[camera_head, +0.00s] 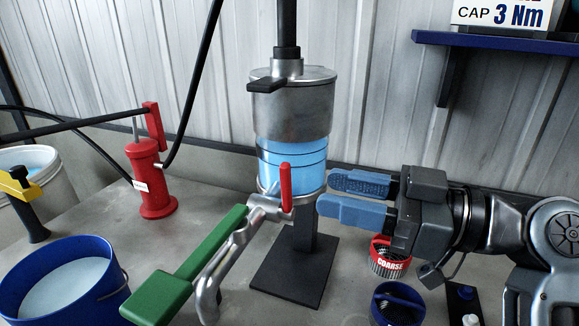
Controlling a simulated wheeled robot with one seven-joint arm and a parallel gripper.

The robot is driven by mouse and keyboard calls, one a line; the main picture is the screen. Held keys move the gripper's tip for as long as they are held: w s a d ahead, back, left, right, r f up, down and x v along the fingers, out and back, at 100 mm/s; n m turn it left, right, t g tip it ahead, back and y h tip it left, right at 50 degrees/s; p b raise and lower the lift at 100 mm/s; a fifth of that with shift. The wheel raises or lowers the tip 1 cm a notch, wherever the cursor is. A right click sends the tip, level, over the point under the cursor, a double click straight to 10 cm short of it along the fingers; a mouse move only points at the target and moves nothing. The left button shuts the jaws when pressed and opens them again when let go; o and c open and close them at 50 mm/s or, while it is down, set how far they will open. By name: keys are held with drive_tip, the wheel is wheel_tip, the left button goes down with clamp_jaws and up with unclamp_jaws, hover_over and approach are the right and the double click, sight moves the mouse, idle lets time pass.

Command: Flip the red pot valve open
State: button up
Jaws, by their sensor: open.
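The red pot valve handle (286,187) stands upright on the silver outlet pipe (240,235) at the base of the pot. The pot (291,120) is a metal cylinder with a lid and a clear band showing blue liquid. My gripper (324,192) comes in from the right, with two blue fingers spread apart and nothing between them. Its fingertips are a little to the right of the red handle, at about the same height in the picture. I cannot tell the exact depth gap between them.
A long green lever (190,270) slants beside the outlet pipe. A red pump (151,180) and a blue bucket (65,285) stand at left. A red "COARSE" cup (390,262) and a dark blue cup (398,302) sit below my gripper. A blue shelf (495,41) is at upper right.

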sight(290, 179)
drive_tip(key=x, duration=0.2)
drive_tip(key=p+x, duration=0.1)
drive_tip(key=x, duration=0.2)
drive_tip(key=p+x, duration=0.1)
drive_tip(key=x, duration=0.1)
drive_tip(key=shift+w+a+r, duration=0.1)
drive_tip(key=shift+a+r, duration=0.15)
drive_tip(key=shift+a, duration=0.15)
clamp_jaws()
idle(0.3)
